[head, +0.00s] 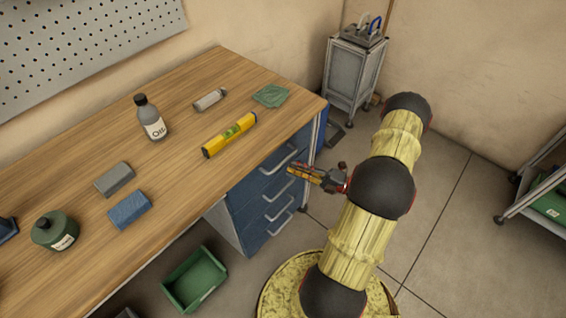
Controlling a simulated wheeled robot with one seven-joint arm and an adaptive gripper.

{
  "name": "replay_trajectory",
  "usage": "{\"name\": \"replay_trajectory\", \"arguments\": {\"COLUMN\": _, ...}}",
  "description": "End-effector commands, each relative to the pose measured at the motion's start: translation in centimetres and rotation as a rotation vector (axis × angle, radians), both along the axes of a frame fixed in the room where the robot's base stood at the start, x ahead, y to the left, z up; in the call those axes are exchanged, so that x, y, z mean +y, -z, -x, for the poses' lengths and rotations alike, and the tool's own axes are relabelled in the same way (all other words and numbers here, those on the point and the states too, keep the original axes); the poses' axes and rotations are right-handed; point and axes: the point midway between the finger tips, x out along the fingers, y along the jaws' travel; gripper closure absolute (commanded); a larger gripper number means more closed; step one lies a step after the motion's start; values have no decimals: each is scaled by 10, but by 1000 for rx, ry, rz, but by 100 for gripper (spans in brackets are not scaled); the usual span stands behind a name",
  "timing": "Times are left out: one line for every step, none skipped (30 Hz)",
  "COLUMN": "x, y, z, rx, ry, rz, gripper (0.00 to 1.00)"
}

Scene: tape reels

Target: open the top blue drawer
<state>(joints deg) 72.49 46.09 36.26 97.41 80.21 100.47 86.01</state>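The blue drawer unit stands under the right end of the workbench. Its top blue drawer (300,141) has a pale metal bar handle (279,164) and looks closed. My gripper (291,172) is just right of and below that handle in the picture, its orange fingers pointing left toward the drawer fronts. The fingertips lie close to the top two handles. I cannot tell whether they touch either one. The fingers show as two thin strips close together, with no object seen between them, and their opening is too small to judge.
The wooden workbench (75,215) holds a yellow level (230,135), an oil bottle (150,118), a grey block (115,179) and a blue block (129,209). A green bin (194,280) sits on the floor. A metal cart (353,72) stands behind.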

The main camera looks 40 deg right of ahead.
Motion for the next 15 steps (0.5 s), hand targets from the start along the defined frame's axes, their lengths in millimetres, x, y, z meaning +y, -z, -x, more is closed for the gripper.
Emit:
{"name": "replay_trajectory", "arguments": {"x": 5, "y": 0, "z": -8, "rx": -1, "ry": -5, "rz": 2, "gripper": 82}}
{"name": "replay_trajectory", "arguments": {"x": 7, "y": -1, "z": -12, "rx": -1, "ry": -5, "rz": 2, "gripper": 82}}
{"name": "replay_trajectory", "arguments": {"x": 10, "y": -2, "z": -17, "rx": -1, "ry": -4, "rz": 2, "gripper": 82}}
{"name": "replay_trajectory", "arguments": {"x": 12, "y": -3, "z": -21, "rx": -1, "ry": -5, "rz": 2, "gripper": 82}}
{"name": "replay_trajectory", "arguments": {"x": 14, "y": -3, "z": -25, "rx": -1, "ry": -4, "rz": 2, "gripper": 82}}
{"name": "replay_trajectory", "arguments": {"x": 16, "y": -5, "z": -29, "rx": -1, "ry": -4, "rz": 3, "gripper": 82}}
{"name": "replay_trajectory", "arguments": {"x": 17, "y": -5, "z": -32, "rx": -1, "ry": -4, "rz": 3, "gripper": 82}}
{"name": "replay_trajectory", "arguments": {"x": 19, "y": -6, "z": -35, "rx": -1, "ry": -4, "rz": 2, "gripper": 82}}
{"name": "replay_trajectory", "arguments": {"x": 20, "y": -6, "z": -38, "rx": 0, "ry": -2, "rz": 2, "gripper": 82}}
{"name": "replay_trajectory", "arguments": {"x": 21, "y": -7, "z": -40, "rx": 0, "ry": -2, "rz": 1, "gripper": 82}}
{"name": "replay_trajectory", "arguments": {"x": 22, "y": -7, "z": -41, "rx": -1, "ry": -3, "rz": 1, "gripper": 82}}
{"name": "replay_trajectory", "arguments": {"x": 23, "y": -8, "z": -43, "rx": 0, "ry": -2, "rz": 1, "gripper": 82}}
{"name": "replay_trajectory", "arguments": {"x": 23, "y": -9, "z": -44, "rx": 0, "ry": -2, "rz": 2, "gripper": 82}}
{"name": "replay_trajectory", "arguments": {"x": 24, "y": -9, "z": -45, "rx": 0, "ry": -2, "rz": 2, "gripper": 82}}
{"name": "replay_trajectory", "arguments": {"x": 24, "y": -9, "z": -45, "rx": 0, "ry": -1, "rz": 2, "gripper": 82}}
